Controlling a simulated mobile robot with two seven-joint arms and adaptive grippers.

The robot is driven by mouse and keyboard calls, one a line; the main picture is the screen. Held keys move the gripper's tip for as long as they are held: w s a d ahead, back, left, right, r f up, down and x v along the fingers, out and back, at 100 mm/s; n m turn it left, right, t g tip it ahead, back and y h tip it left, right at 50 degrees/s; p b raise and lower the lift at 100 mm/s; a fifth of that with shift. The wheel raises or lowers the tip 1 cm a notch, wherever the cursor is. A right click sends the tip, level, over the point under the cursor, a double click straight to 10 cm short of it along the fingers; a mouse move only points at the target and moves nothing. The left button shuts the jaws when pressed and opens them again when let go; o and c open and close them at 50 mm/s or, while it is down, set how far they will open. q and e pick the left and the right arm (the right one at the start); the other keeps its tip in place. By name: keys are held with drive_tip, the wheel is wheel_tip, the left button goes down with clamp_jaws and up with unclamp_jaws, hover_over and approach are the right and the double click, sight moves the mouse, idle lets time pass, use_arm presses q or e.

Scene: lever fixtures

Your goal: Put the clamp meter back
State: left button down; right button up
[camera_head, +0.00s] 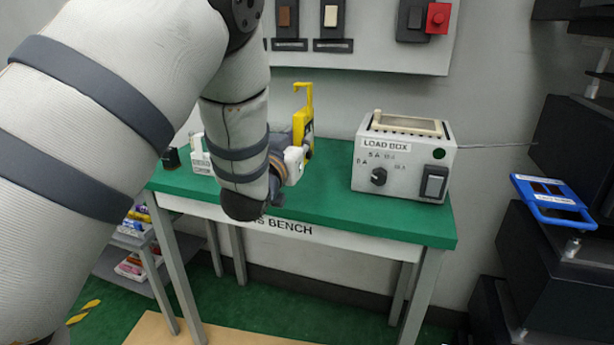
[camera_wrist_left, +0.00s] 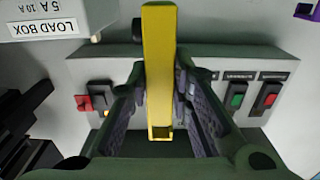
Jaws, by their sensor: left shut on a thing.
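The yellow clamp meter (camera_head: 303,120) is held upright above the green bench, with its hooked jaw pointing up. My left gripper (camera_head: 297,155) is shut on it, mostly hidden behind my left forearm in the head view. In the left wrist view the yellow clamp meter (camera_wrist_left: 160,70) stands between the two dark fingers of my left gripper (camera_wrist_left: 160,110). Its lower part is hidden in the head view. My right gripper is not in view.
The load box (camera_head: 400,165) stands on the right of the green bench (camera_head: 325,205); it also shows in the left wrist view (camera_wrist_left: 50,18). A wall panel with switches (camera_head: 375,45) hangs behind. A blue-framed item (camera_head: 553,200) is at the far right. The bench front is clear.

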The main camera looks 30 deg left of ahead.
use_arm(q)
drive_tip(key=w+f, duration=0.1)
drive_tip(key=f, duration=0.1)
drive_tip(key=w+a+f+b, duration=0.1)
drive_tip(key=w+f, duration=0.2)
drive_tip(key=f, duration=0.1)
drive_tip(key=shift+w+a+f, duration=0.15)
drive_tip(key=shift+w+f, duration=0.1)
drive_tip(key=shift+w, duration=0.1)
drive_tip(key=f, duration=0.1)
drive_tip(key=f+b, duration=0.1)
drive_tip(key=f, duration=0.1)
drive_tip(key=shift+w+a+f, duration=0.1)
drive_tip(key=shift+w+f, duration=0.1)
drive_tip(key=shift+f, duration=0.1)
drive_tip(key=shift+r, duration=0.2)
drive_tip(key=shift+f, duration=0.2)
drive_tip(key=c, duration=1.4)
unclamp_jaws()
drive_tip(key=shift+c, duration=0.2)
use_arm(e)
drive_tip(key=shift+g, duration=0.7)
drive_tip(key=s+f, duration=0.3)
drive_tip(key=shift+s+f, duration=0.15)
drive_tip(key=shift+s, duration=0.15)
